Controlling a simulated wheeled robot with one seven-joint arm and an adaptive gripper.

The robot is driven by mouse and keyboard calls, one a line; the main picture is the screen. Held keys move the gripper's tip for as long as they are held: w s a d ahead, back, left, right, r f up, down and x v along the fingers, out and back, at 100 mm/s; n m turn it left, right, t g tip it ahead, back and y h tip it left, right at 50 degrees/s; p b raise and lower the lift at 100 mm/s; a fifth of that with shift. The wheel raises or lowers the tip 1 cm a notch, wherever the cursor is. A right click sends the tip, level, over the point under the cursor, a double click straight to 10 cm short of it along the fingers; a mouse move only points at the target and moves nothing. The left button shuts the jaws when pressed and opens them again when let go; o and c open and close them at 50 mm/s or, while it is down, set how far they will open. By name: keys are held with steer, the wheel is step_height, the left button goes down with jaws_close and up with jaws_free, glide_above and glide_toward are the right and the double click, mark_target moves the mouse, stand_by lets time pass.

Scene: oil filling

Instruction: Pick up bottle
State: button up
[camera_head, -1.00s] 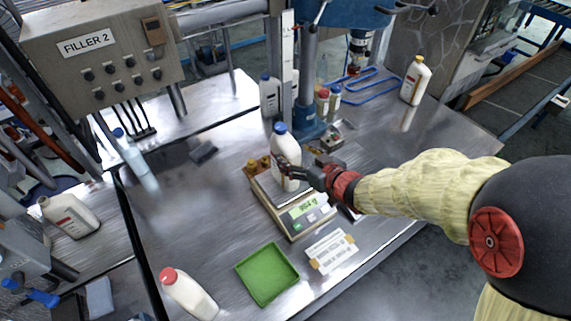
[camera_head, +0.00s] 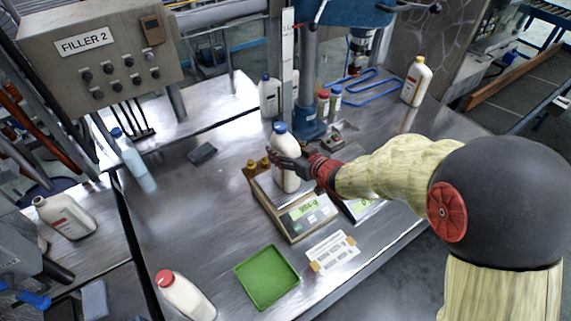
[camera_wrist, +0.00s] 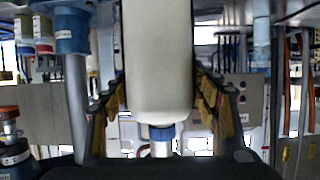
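The white bottle with a blue cap (camera_head: 281,141) stands upright on the weighing scale (camera_head: 296,229), which shows a lit green display. My gripper (camera_head: 285,163) is at the bottle's upper body, level, coming from the right, with a finger across its side. In the wrist view the pale bottle (camera_wrist: 157,65) fills the middle between my two fingers (camera_wrist: 158,95). The fingers stand on either side of it, open, with thin gaps to its sides. Contact at the far fingertips is hard to see.
A green tray (camera_head: 267,277) and a label card (camera_head: 332,252) lie in front of the scale. A red-capped bottle (camera_head: 186,297) is at the front left. A blue stand (camera_head: 309,95) rises behind.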

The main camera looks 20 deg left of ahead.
jaws_close()
stand_by(0.8)
